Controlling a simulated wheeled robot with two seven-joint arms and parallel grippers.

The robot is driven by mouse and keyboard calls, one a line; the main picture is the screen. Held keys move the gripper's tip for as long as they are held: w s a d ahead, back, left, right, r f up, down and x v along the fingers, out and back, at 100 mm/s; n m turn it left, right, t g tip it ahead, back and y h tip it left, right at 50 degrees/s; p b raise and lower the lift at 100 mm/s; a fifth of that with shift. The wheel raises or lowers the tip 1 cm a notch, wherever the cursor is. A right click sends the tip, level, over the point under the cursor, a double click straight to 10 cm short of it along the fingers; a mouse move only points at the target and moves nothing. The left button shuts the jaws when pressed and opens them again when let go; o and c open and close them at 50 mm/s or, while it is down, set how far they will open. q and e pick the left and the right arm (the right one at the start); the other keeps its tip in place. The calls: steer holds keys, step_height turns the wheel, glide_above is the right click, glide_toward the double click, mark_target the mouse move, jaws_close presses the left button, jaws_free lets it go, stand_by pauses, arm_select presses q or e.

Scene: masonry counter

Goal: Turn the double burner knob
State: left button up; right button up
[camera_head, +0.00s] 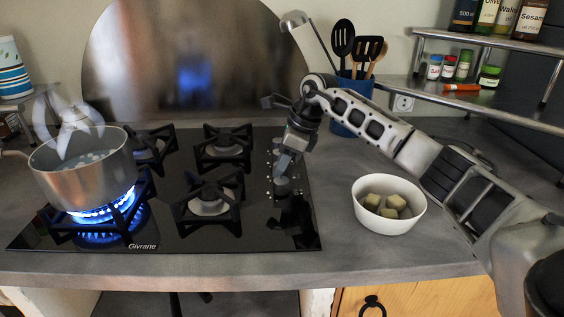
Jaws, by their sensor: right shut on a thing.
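A black glass cooktop (170,235) lies on the counter, with a row of knobs along its right side. My right gripper (284,172) points down over that row, its fingers shut on a dark knob (283,186). The fingers partly hide the knob, so its turn angle is unclear. Other dark knob shapes are hard to tell apart on the glass. The front left burner (100,212) is lit with a blue flame under a steaming metal pot (85,175). My left gripper is not in view.
A white bowl (390,222) with several pale cubes stands right of the cooktop, below my right arm. A blue utensil holder (350,118) stands behind the arm. A metal shelf (470,97) with jars is at the back right.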

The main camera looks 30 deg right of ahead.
steer(key=o, duration=1)
steer(key=shift+r, duration=0.1)
steer(key=v, duration=1.5)
steer(key=shift+s+d+r, duration=0.15)
steer(key=shift+s+r, duration=0.05)
steer(key=shift+r, duration=0.15)
